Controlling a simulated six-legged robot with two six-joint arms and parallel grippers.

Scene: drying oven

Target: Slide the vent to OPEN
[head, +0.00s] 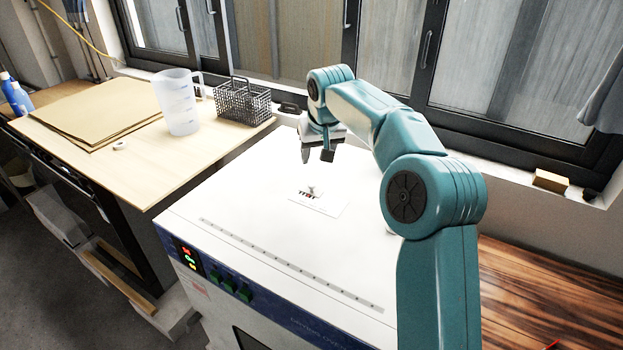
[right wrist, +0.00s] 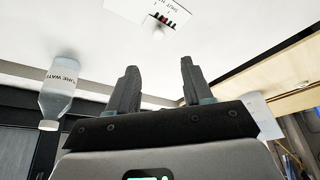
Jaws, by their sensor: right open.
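The drying oven (head: 235,200) has a flat white top. On it sits the vent, with a small pale knob (head: 311,190) beside a row of dark and red marks on a white label plate (head: 330,206). My right gripper (head: 318,156) is above the oven top, behind and above the vent, open and empty. In the right wrist view the gripper (right wrist: 157,78) shows two dark fingers spread apart, with the vent knob (right wrist: 158,34) beyond them and not touched. Lettering on the plate is too small to read fully. My left gripper is not in view.
A wooden bench (head: 150,165) at left holds a clear measuring jug (head: 178,105), a wire basket (head: 240,103) and brown sheets (head: 95,112). A labelled bottle (right wrist: 58,95) shows in the right wrist view. Windows line the back. The oven top around the vent is clear.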

